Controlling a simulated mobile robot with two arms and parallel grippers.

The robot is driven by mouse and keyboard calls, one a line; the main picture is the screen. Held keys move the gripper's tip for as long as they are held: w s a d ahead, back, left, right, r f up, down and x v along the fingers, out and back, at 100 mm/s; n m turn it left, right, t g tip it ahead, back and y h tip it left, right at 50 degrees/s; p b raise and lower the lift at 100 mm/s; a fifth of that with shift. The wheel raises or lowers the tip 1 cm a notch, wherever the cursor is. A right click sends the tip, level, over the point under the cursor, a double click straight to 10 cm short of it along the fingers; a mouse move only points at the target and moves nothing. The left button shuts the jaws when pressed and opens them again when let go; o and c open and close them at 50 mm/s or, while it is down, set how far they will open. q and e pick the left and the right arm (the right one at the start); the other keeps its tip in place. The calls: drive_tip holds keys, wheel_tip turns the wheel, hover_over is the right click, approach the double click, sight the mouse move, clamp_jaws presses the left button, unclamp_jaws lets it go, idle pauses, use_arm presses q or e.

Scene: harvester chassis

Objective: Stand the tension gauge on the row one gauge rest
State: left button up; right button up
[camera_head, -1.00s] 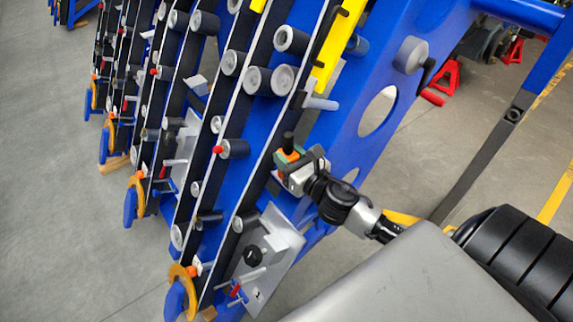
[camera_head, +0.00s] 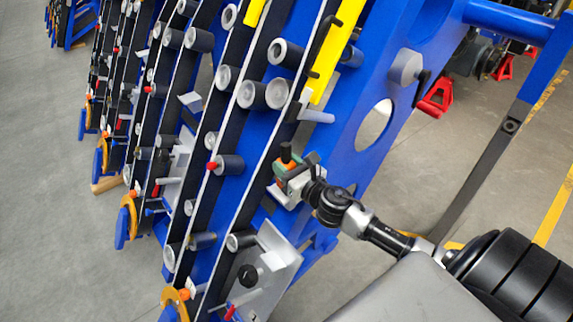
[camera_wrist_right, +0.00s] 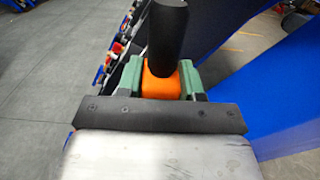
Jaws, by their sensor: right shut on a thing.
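The gripper's dark jaw bar hides the lower part of the gauge in the wrist view. I cannot make out the gauge rest for certain; a small pale grey ledge (camera_head: 284,198) shows just below the gripper. My left gripper is not in view.
A grey plate with a black knob (camera_head: 248,276) sits below the gripper on the nearest row. Several grey rollers (camera_head: 250,94) and a yellow bar (camera_head: 336,52) line the rails above. A blue frame (camera_head: 350,105) stands close to the right. Open floor (camera_head: 50,220) lies left.

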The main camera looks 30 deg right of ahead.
drive_tip(key=shift+f+b, duration=0.35)
drive_tip(key=shift+f, duration=0.05)
idle(0.4)
drive_tip(key=o, duration=1.2)
drive_tip(key=shift+s, duration=0.1)
drive_tip(key=s+b, duration=0.2)
drive_tip(key=s, duration=0.8)
drive_tip(key=shift+s+d, duration=0.35)
drive_tip(key=shift+d, duration=0.05)
